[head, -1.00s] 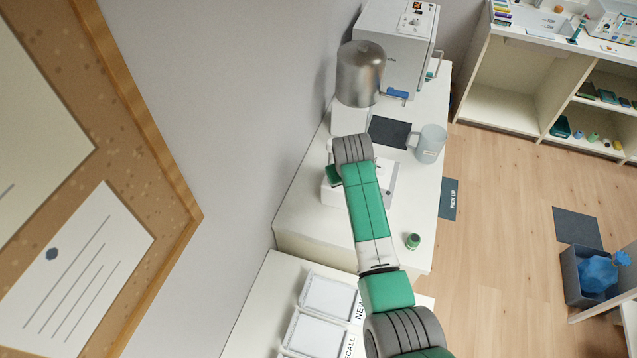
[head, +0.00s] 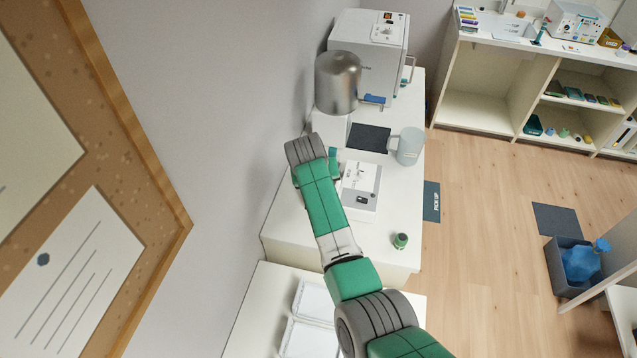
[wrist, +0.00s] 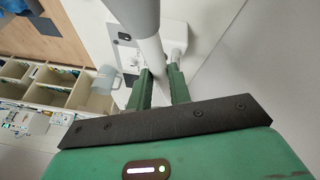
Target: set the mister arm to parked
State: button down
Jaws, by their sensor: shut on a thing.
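The mister arm (wrist: 147,30) is a pale grey tube in the wrist view, running from the top edge down between my gripper's green fingers. My gripper (wrist: 159,74) is shut on it, with one finger on each side. The white mister unit (wrist: 125,57) with a small dark panel lies beyond the fingers. In the head view the mister unit (head: 358,205) stands on the white counter, just right of my wrist.
A metal dome-topped canister (head: 338,82) and a white boxy machine (head: 368,50) stand at the counter's back. A grey-blue mug (head: 408,147) and a green-capped jar (head: 400,241) are on the right. The wall is close on the left.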

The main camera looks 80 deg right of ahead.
jog(key=c, duration=1.3)
grip_release()
jog(key=shift+d, duration=0.1)
jog(key=v, duration=0.8)
